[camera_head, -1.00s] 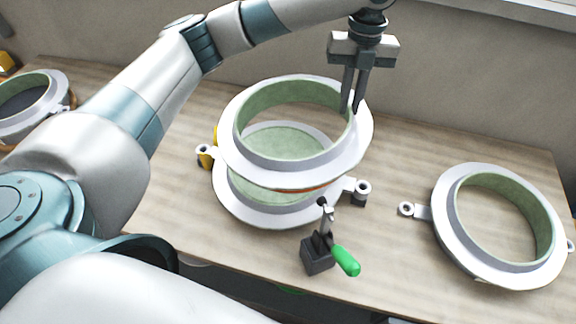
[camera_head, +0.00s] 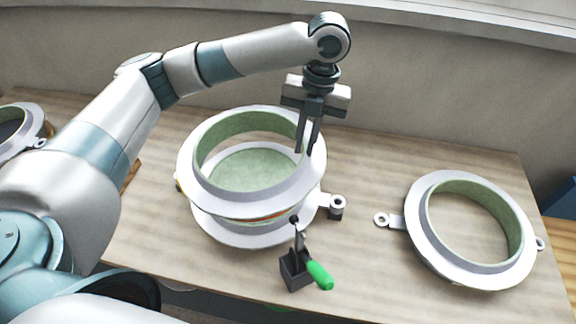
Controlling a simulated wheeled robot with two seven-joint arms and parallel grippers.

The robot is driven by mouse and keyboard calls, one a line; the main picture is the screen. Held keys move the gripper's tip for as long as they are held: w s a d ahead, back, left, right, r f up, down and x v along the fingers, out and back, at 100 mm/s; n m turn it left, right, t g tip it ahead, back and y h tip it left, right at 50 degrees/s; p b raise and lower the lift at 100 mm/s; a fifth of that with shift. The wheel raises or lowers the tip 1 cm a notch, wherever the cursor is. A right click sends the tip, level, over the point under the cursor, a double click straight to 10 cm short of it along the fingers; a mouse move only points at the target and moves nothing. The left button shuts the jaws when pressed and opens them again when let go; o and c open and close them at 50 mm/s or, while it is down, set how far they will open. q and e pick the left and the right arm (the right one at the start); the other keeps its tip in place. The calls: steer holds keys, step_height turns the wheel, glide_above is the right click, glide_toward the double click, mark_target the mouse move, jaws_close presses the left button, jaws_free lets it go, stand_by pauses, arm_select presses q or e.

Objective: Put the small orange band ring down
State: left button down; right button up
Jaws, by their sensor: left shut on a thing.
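The small orange band ring (camera_head: 190,160) is a pale grey flanged ring with a green inner wall. A thin orange strip shows under its near edge. My left gripper (camera_head: 305,150) points down and is shut on the ring's right side wall. The ring is right above a similar lower mould (camera_head: 225,234) with a green inside, roughly level and close over it. I cannot tell whether the two touch. The lower mould's far part is mostly hidden by the ring. My right gripper is not in view.
A toggle clamp (camera_head: 294,272) with a green handle stands just in front of the lower mould. A lug (camera_head: 336,206) sticks out at the mould's right. Another open ring (camera_head: 420,240) lies at the right, and part of one (camera_head: 35,120) shows at far left. Bare wooden table (camera_head: 365,170) lies between.

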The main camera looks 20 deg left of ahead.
mark_target(305, 149)
arm_select(q)
steer(key=shift+f+p, duration=0.5)
steer(key=shift+f, duration=1.65)
steer(key=shift+f+p, duration=0.55)
steer(key=shift+f, duration=1.35)
steer(key=c, duration=1.8)
jaws_free()
